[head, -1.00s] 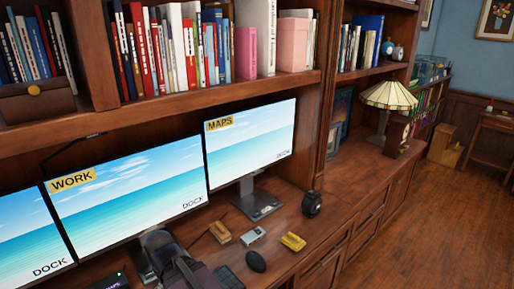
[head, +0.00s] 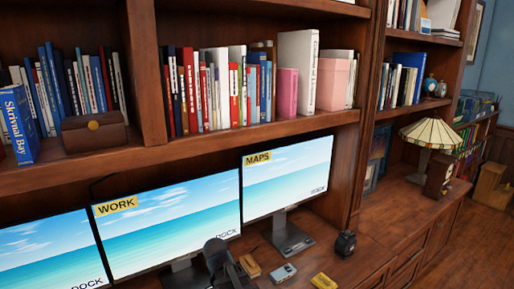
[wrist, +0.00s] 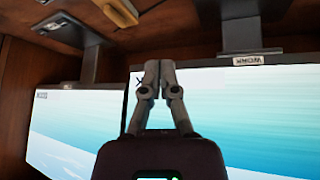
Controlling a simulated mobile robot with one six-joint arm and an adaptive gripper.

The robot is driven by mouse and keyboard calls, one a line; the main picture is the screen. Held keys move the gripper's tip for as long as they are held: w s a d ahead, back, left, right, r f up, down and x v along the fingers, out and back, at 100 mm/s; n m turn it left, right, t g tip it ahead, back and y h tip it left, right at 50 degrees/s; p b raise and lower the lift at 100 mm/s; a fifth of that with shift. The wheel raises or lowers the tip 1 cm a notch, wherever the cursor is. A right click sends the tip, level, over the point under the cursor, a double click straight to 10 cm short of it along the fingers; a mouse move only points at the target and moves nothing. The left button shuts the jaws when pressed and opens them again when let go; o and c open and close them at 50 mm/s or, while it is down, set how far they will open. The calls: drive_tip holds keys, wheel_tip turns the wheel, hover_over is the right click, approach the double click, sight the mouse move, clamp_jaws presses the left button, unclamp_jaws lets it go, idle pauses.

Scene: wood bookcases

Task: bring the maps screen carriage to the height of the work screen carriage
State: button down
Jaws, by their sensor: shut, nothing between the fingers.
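The MAPS screen (head: 287,183) stands right of the WORK screen (head: 165,228) in the head view. The top and bottom edges of MAPS sit a little higher than those of WORK where they meet. In the wrist view, upside down, the MAPS screen (wrist: 75,125) is at left and the WORK screen (wrist: 250,110) at right, each on a grey post. My gripper (wrist: 158,65) is shut and empty, in front of the screens. In the head view, my dark arm partly hides the desk before WORK.
A third screen (head: 50,255) stands at far left. Small items, a grey one (head: 284,273) and a yellow one (head: 323,282), lie on the desk, with a black object (head: 345,244) near the MAPS stand foot (head: 290,240). A bookshelf (head: 250,133) runs above the screens.

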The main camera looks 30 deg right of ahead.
drive_tip(key=w+d+r+m+t+h+p, duration=0.15)
drive_tip(key=w+d+r+t, duration=0.25)
drive_tip(key=d+r, duration=0.4)
drive_tip(key=w+d+r+m+t+h+p, duration=0.1)
drive_tip(key=w+d+r+t+h+p, duration=0.25)
drive_tip(key=d+r, duration=0.45)
drive_tip(key=d+r+n+t+y+p, duration=0.2)
drive_tip(key=d+r+n+t+y, duration=0.1)
drive_tip(key=r, duration=0.5)
drive_tip(key=s+d+r+n+t+y+p, duration=0.1)
drive_tip(key=d+r+n+t+y+p, duration=0.1)
drive_tip(key=d+r+t+y, duration=0.3)
drive_tip(key=shift+d+r+n+y+p, duration=0.3)
drive_tip(key=shift+r+n, duration=0.55)
drive_tip(key=shift+r, duration=0.65)
drive_tip(key=shift+w+a+t, duration=0.1)
drive_tip(key=shift+t, duration=0.15)
wheel_tip(320, 180, up, 4)
drive_tip(key=f+p, duration=0.1)
drive_tip(key=p, duration=0.3)
hover_over(257, 150)
drive_tip(key=s+a, duration=0.1)
drive_tip(key=s, duration=0.1)
drive_tip(key=shift+s+a+f+b, duration=0.1)
drive_tip(key=shift+a+f+b, duration=0.05)
drive_tip(key=shift+f+b, duration=0.85)
drive_tip(key=shift+a+f+b, duration=0.1)
drive_tip(key=shift+f+b, duration=0.65)
drive_tip(key=shift+b, duration=0.4)
